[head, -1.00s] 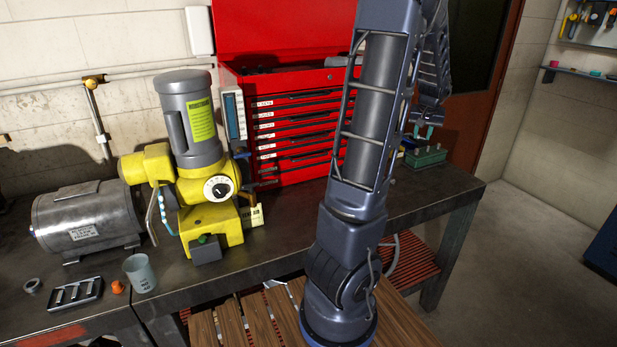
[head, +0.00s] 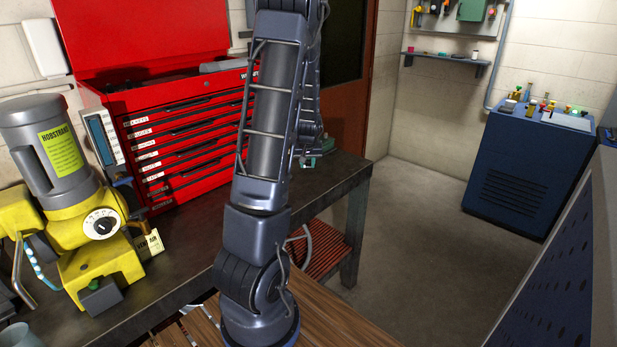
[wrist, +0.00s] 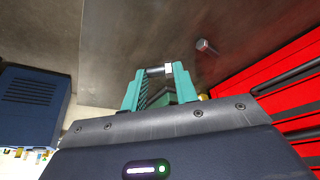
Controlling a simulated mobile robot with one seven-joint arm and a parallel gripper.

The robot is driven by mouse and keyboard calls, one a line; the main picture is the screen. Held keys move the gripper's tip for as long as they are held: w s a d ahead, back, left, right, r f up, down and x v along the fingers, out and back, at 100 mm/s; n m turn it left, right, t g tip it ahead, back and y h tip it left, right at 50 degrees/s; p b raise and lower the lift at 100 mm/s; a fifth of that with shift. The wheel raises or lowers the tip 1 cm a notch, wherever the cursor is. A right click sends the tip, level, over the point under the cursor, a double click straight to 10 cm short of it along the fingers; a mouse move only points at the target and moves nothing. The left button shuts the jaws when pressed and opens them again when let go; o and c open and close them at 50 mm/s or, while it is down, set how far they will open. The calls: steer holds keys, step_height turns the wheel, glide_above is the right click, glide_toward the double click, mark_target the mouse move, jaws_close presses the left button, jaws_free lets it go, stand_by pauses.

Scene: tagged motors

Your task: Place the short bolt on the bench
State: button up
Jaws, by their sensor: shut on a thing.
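In the wrist view the teal fingers of my gripper (wrist: 158,76) are shut on a short silver bolt (wrist: 155,71), which lies crosswise between the fingertips with its hex head at the right. The dark bench top (wrist: 225,75) shows beyond the fingers; I cannot tell the gap between bolt and bench. In the head view my gripper (head: 325,147) is small and partly hidden by my arm, near the far right end of the bench (head: 197,243). The bolt cannot be made out there.
Another bolt-like piece (wrist: 205,46) is on the bench right of my fingers. A red tool chest (head: 180,130) stands at the left, with a yellow machine (head: 100,230) farther left. A blue cabinet (head: 530,165) stands across open floor.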

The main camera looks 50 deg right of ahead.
mark_target(307, 182)
steer(key=shift+f, duration=3.2)
steer(key=shift+f, duration=0.25)
steer(key=o, duration=1)
steer(key=shift+c, duration=0.2)
steer(key=shift+s+r, duration=0.1)
steer(key=shift+r, duration=0.35)
steer(key=v, duration=1.1)
steer(key=shift+a+r, duration=0.15)
steer(key=shift+r, duration=0.1)
